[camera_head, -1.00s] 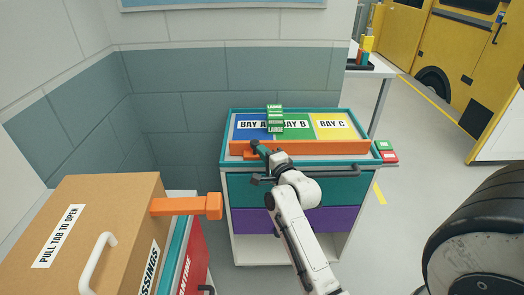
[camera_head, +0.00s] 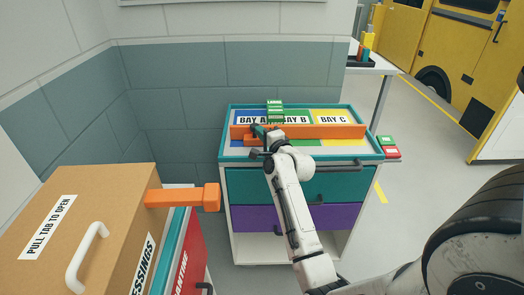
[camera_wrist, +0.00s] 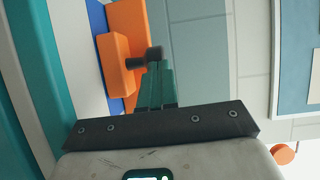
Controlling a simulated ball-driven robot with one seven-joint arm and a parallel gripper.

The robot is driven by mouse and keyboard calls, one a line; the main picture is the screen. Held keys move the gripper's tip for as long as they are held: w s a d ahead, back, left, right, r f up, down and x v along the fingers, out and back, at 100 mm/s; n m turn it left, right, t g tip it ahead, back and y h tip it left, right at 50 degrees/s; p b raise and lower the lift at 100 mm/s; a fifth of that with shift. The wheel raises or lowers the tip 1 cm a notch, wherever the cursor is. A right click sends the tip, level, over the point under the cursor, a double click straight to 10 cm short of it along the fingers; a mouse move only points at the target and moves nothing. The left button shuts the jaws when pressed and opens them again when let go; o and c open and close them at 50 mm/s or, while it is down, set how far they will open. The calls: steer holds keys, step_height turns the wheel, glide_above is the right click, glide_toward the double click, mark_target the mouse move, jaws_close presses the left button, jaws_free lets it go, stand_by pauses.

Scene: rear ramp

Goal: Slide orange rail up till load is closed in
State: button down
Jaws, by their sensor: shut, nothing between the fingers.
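The orange rail (camera_head: 330,131) lies across the cart's tray (camera_head: 370,140), over the front part of the coloured bays. Its orange block (camera_wrist: 116,62) shows in the wrist view. A stack of green boxes (camera_head: 275,111), the load, stands behind the rail at the border of BAY A and BAY B. The rail hides the stack's foot, so I cannot tell whether they touch. My gripper (camera_head: 258,131) is shut and empty at the rail's left part. In the wrist view its dark fingertips (camera_wrist: 145,58) are against or very close to the orange block.
A cardboard box (camera_head: 90,215) with an orange tab (camera_head: 185,197) stands at the front left. A tiled wall is behind. Open floor lies to the right.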

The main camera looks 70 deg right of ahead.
steer(key=w+d+b, duration=0.1)
steer(key=d, duration=0.2)
steer(key=w+d+b, duration=0.1)
steer(key=d+b, duration=0.1)
steer(key=d, duration=0.1)
steer(key=w+d+b, duration=0.1)
steer(key=w+d, duration=0.1)
steer(key=d, duration=0.1)
steer(key=shift+d, duration=0.25)
